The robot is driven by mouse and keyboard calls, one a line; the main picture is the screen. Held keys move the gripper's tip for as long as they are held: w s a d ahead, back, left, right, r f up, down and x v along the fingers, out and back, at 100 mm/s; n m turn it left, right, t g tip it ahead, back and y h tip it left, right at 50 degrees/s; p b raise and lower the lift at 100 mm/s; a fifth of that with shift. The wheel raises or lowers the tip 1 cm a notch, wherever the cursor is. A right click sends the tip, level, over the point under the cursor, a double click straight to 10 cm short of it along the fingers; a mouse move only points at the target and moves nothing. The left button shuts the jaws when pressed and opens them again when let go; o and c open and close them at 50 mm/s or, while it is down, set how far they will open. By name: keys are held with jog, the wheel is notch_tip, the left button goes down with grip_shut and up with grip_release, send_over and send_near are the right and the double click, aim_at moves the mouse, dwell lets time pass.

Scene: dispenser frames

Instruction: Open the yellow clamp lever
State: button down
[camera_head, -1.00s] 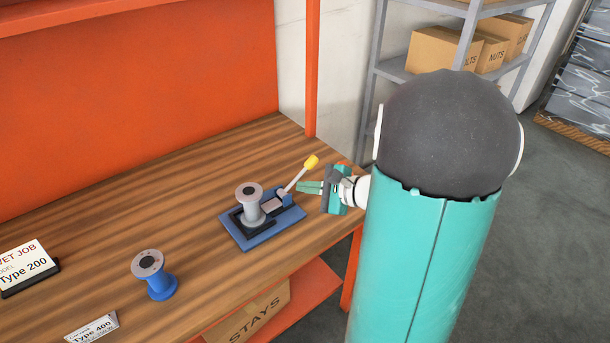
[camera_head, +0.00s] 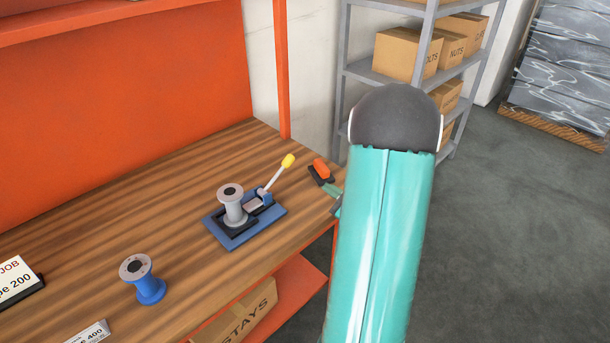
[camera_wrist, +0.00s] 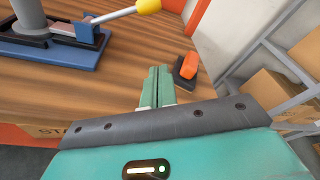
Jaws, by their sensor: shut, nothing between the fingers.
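The clamp lever is a pale rod with a yellow tip (camera_head: 288,161), angled up and to the right from a blue clamp base (camera_head: 273,216) on the wooden table. A grey spool (camera_head: 232,205) stands upright in the clamp. The yellow tip also shows at the top of the wrist view (camera_wrist: 148,6). My gripper (camera_head: 328,188) is right of the lever, near the table's right end, apart from it and partly hidden by my arm. In the wrist view its green fingers (camera_wrist: 158,84) are together and empty.
An orange and black object (camera_head: 320,171) lies on the table just beyond my gripper. A blue spool (camera_head: 145,279) stands at the front left. Label signs (camera_head: 18,282) sit at the left. An orange post (camera_head: 282,70) rises behind, and a grey shelf (camera_head: 385,76) with boxes stands beyond.

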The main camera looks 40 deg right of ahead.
aim_at(276, 175)
jog(key=x, duration=1)
jog(key=shift+w+a, duration=0.1)
jog(key=shift+a, duration=0.15)
jog(key=shift+w+a+r, duration=0.3)
jog(key=shift+a+r, duration=0.05)
jog(key=shift+r, duration=0.2)
jog(key=shift+w+a+r, duration=0.25)
jog(key=shift+a+r, duration=0.1)
jog(key=shift+r, duration=0.2)
jog(key=shift+w+a+r, duration=0.1)
jog(key=shift+a+r, duration=0.05)
jog(key=shift+r, duration=0.1)
jog(key=shift+w+r, duration=0.1)
jog(key=shift+w, duration=0.05)
jog(key=shift+a+r, duration=0.1)
jog(key=shift+r, duration=0.1)
jog(key=shift+a+r+n, duration=0.1)
jog(key=shift+a+n, duration=0.05)
jog(key=shift+n, duration=0.15)
